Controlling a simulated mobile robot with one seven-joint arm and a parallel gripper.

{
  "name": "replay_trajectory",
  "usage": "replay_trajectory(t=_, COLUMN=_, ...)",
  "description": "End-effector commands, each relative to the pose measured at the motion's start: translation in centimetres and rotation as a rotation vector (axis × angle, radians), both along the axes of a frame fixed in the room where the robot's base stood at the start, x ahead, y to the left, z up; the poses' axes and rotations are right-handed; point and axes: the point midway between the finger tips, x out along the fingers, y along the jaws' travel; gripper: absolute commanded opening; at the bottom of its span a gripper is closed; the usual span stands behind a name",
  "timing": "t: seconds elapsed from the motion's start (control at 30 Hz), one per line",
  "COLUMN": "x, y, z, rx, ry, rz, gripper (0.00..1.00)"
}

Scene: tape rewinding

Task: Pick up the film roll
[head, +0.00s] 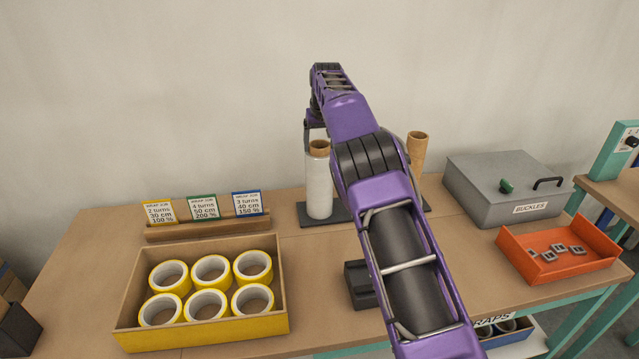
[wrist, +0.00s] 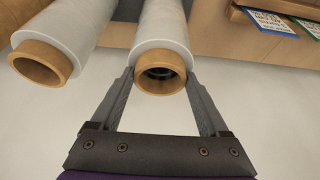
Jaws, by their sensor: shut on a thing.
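The film roll (head: 319,188) is a white upright cylinder on a brown core (head: 319,147). It appears to stand on a dark base plate (head: 341,213). My gripper (head: 318,137) is at its top end, coming from above and behind. In the wrist view the film roll (wrist: 162,28) lies between the two fingers of my gripper (wrist: 161,76), which are shut on it near the core end. A second white roll with a brown core (wrist: 62,42) is beside it in the wrist view. My arm hides that one in the head view.
A brown tube (head: 418,147) stands right of my arm. A box of yellow tape rolls (head: 202,338) and a card stand (head: 208,228) are at the left. A grey lidded case (head: 495,190) and an orange tray (head: 575,268) with buckles are at the right. A small black block (head: 359,283) is in front.

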Motion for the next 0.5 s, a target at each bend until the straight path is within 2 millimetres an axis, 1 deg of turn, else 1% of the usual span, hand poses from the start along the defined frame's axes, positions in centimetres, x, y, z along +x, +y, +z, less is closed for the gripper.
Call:
replay_trajectory(t=0.03, x=-0.01, y=-0.01, z=0.02, rx=0.0, ry=0.0, rz=0.0, gripper=0.14)
replay_trajectory(t=0.1, x=-0.01, y=-0.01, z=0.02, rx=0.0, ry=0.0, rz=0.0, gripper=0.01)
replay_trajectory(t=0.13, x=-0.01, y=-0.01, z=0.03, rx=0.0, ry=0.0, rz=0.0, gripper=0.0)
replay_trajectory(t=0.5, x=0.02, y=0.0, z=0.35, rx=0.001, ry=-0.004, rz=0.0, gripper=0.0)
